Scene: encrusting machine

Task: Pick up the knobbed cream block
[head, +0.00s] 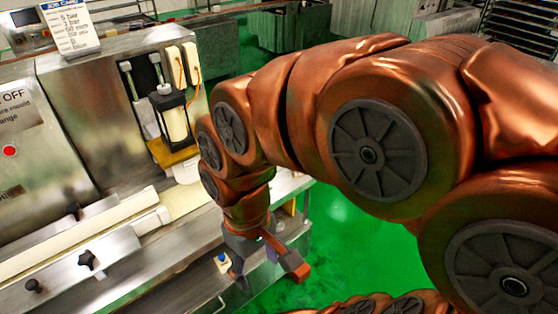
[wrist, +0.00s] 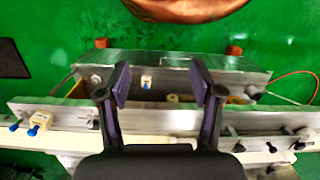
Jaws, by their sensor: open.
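A small cream block with a blue knob (wrist: 147,82) shows in the wrist view between my fingers, against the steel front of the machine. A cream block with a blue spot (head: 222,261) in the head view, just left of my gripper, looks like the same one. I cannot tell which is the task's block. My gripper (head: 268,268) is open and empty; its fingers (wrist: 159,88) stand apart in the wrist view, touching neither block.
The steel machine front (wrist: 225,62) and a long pale rail (wrist: 170,122) run across below my gripper. Black knobs (head: 88,260) stick out along the machine's edge. A plunger unit (head: 172,115) stands farther back. The green floor (head: 350,240) to the right is clear.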

